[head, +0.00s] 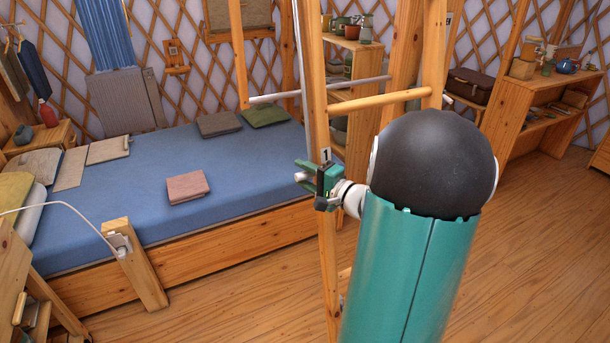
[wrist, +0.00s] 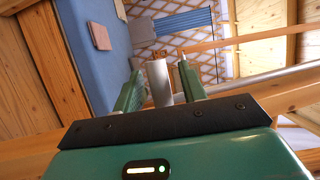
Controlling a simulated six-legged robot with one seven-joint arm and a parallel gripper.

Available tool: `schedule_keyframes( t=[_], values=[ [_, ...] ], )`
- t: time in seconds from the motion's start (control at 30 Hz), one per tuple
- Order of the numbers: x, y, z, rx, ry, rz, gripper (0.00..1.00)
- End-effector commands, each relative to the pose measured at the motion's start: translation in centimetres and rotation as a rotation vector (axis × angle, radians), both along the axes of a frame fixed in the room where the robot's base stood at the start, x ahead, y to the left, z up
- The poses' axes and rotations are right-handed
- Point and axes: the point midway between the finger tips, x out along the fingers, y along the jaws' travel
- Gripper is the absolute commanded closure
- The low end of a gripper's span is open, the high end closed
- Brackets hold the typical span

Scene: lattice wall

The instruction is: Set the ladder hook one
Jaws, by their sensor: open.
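A wooden ladder (head: 381,101) stands in the middle of the head view, with a tag reading 1 (head: 326,155) on its left post. My gripper (head: 303,176) is beside that post, just under the tag, with its green fingers pointing left. In the wrist view my gripper (wrist: 161,72) is open, and a grey metal piece (wrist: 159,84) shows between the fingers. It may be the hook; I cannot tell whether the fingers touch it. A small pale tip shows by the right finger. My arm hides part of the ladder.
A bed with a blue cover (head: 240,160) lies behind and left of the ladder. A wooden post with a white cord (head: 120,245) stands at its front edge. Shelves (head: 365,60) and a desk (head: 535,105) stand behind. The wooden floor (head: 530,250) at right is clear.

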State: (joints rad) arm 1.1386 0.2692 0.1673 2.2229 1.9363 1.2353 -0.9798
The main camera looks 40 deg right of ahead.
Motion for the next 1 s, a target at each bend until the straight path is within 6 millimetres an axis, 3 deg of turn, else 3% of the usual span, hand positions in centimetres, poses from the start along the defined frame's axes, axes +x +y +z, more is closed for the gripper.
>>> schedule_keyframes(
  t=[0.13, 0.33, 0.77, 1.0],
  values=[
    [0.0, 0.0, 0.0, 0.0, 0.0, 0.0, 0.6],
    [0.0, 0.0, 0.0, 0.0, 0.0, 0.0, 1.0],
    [-0.3, 0.1, 0.2, 0.008, 0.036, 0.002, 1.0],
    [-1.2, 0.4, 0.7, 0.04, 0.153, 0.002, 1.0]
  ],
)
